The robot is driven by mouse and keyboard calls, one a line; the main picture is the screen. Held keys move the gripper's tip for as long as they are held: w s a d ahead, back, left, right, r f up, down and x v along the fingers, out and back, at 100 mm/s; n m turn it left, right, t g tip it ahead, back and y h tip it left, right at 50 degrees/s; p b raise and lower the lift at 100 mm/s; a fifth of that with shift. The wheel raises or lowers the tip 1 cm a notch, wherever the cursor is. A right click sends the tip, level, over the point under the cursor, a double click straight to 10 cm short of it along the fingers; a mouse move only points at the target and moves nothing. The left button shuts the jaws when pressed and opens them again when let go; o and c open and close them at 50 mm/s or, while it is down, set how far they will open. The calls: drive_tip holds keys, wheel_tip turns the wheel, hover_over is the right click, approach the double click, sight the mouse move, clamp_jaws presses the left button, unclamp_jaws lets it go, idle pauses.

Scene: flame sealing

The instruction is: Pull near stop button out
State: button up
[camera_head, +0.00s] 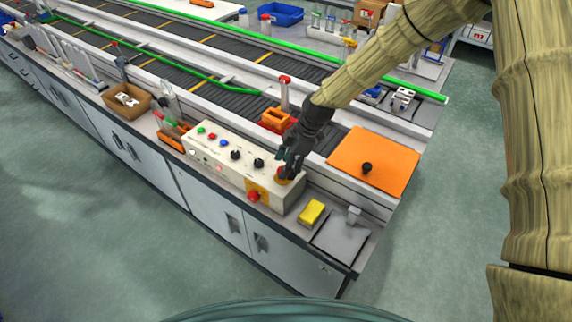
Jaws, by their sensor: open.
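A pale control box (229,165) stands on the near edge of the bench, with coloured buttons and black knobs on its sloped top. A red stop button (254,196) on a yellow-orange plate sits on its near front face. A second stop button (285,173), red with a yellow surround, is at the right end of the top. My gripper (284,168) reaches down at this second button, and its dark fingers partly hide the button. The fingers are open around or just above it; whether they touch it cannot be told.
A yellow block (311,212) and a grey plate (341,243) lie right of the box. An orange panel with a black knob (374,160) is behind them. An orange bin (276,119) stands behind the box, and orange containers (172,137) stand to its left. A conveyor (190,70) runs behind.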

drive_tip(key=v, duration=1.1)
drive_tip(key=shift+r, duration=0.3)
drive_tip(key=shift+f, duration=0.1)
